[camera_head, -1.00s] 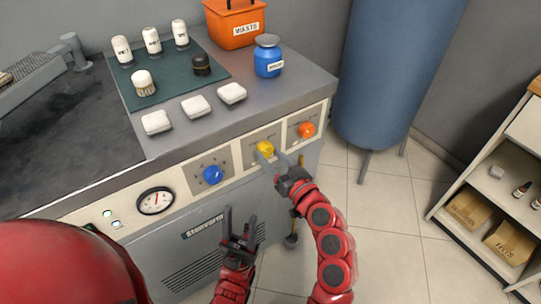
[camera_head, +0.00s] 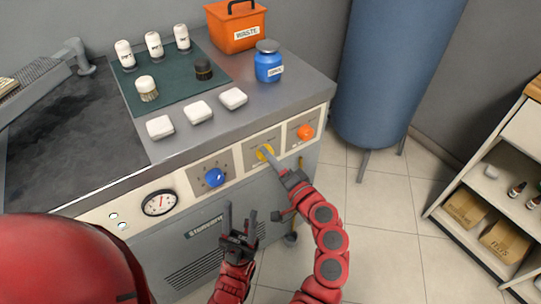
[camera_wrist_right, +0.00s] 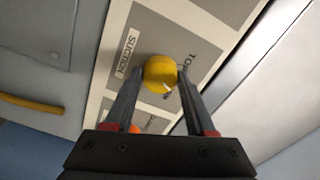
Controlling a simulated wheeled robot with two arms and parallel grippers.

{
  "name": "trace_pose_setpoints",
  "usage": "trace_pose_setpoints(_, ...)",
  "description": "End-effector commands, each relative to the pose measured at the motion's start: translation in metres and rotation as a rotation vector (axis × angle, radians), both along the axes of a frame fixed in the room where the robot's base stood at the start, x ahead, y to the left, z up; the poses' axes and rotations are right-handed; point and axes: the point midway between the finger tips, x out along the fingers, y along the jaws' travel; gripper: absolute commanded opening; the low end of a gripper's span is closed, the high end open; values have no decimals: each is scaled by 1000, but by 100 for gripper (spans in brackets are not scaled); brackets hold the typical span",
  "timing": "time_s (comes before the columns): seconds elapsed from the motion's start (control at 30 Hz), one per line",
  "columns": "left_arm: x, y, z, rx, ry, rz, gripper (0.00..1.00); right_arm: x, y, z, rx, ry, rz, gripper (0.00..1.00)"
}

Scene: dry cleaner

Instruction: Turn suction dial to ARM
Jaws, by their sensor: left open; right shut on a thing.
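The yellow suction dial (camera_head: 261,154) is on the cream front panel of the machine, between a blue dial and an orange dial. In the right wrist view the yellow dial (camera_wrist_right: 159,70) sits between my two fingertips, with a white mark on its face toward the lower right. A "SUCTION" label (camera_wrist_right: 130,50) and partly hidden "TOP" lettering (camera_wrist_right: 190,52) show beside it. My right gripper (camera_head: 267,153) is shut on the dial; it also shows in the right wrist view (camera_wrist_right: 160,80). My left gripper (camera_head: 240,216) is open and empty in front of the machine's lower front.
The blue dial (camera_head: 215,177), orange dial (camera_head: 305,132) and pressure gauge (camera_head: 159,202) share the panel. Above, the counter holds white blocks (camera_head: 198,111), a blue jar (camera_head: 268,62) and an orange waste bin (camera_head: 236,27). Open floor (camera_head: 385,205) lies right.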

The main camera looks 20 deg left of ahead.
Motion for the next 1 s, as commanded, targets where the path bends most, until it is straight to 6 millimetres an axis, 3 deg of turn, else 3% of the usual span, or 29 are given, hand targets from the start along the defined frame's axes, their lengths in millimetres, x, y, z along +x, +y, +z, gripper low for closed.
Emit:
trace_pose_setpoints(0.43, 0, 0, 17, 0, 0, 0, 50, 1, -1, 2, 185, 235, -4, 0)
trace_pose_setpoints(1.0, 0, 0, 19, 0, 0, 0, 50, 1, -1, 0, 233, 297, -4, 0)
